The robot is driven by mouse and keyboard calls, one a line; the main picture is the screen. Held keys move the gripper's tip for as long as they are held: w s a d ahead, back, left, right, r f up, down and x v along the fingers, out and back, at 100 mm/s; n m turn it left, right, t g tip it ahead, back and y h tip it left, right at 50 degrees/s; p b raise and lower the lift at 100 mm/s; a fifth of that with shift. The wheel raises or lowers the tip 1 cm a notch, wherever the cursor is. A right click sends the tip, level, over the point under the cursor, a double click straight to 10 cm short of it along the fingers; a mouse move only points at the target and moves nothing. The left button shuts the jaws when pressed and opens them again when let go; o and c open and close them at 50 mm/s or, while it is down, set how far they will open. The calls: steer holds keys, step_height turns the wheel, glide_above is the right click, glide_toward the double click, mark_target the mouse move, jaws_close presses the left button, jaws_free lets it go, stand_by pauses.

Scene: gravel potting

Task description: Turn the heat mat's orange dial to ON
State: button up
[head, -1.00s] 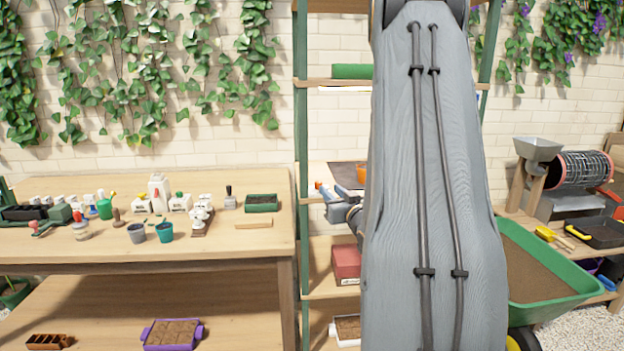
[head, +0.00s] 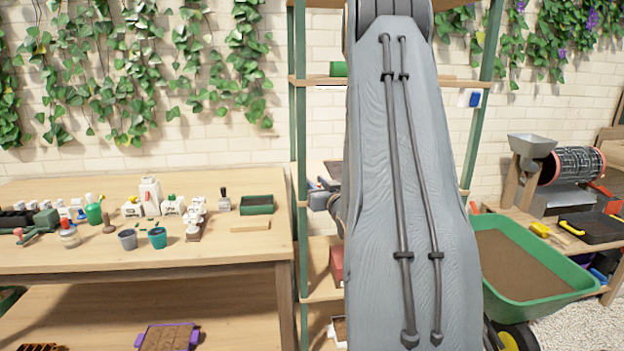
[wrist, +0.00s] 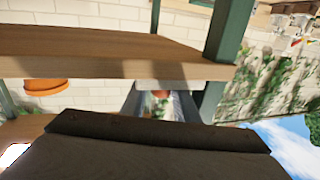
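I cannot make out the heat mat's dial in the head view; my arm covers much of the middle shelf. A small dark flat patch (head: 335,169) shows at the arm's left edge, and I cannot tell if it is the mat. In the wrist view a rounded orange thing (wrist: 45,86) sits at the left, below a wooden board; I cannot tell if it is the dial. My gripper (head: 321,192) points left by the shelf unit.
A green-posted shelf unit (head: 301,120) stands behind my arm. In the wrist view a wooden shelf board (wrist: 100,55) crosses close above my fingers. A potting table (head: 120,258) with pots and bottles is left; a green wheelbarrow (head: 540,308) is right.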

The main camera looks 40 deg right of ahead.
steer(key=shift+x, duration=1.2)
jaws_close()
steer(key=shift+y, duration=0.3)
steer(key=n+y, duration=0.1)
steer(key=y, duration=0.1)
steer(key=a+n+y+p, duration=0.1)
steer(key=n+y, duration=0.1)
steer(key=y, duration=0.1)
steer(key=shift+n+t, duration=0.3)
steer(key=shift+t, duration=0.1)
steer(key=shift+a+n+g+y+p, duration=0.15)
steer(key=shift+a+n+y+p, duration=0.1)
steer(key=shift+n+y, duration=0.55)
steer(key=shift+a+n+g+y+p, duration=0.25)
steer(key=shift+n+y, duration=0.3)
steer(key=shift+y, duration=0.6)
steer(key=shift+a+n+g+y+p, duration=0.1)
steer(key=shift+a+n+y+p, duration=0.2)
steer(key=shift+n+y, duration=0.5)
steer(key=shift+y, duration=0.35)
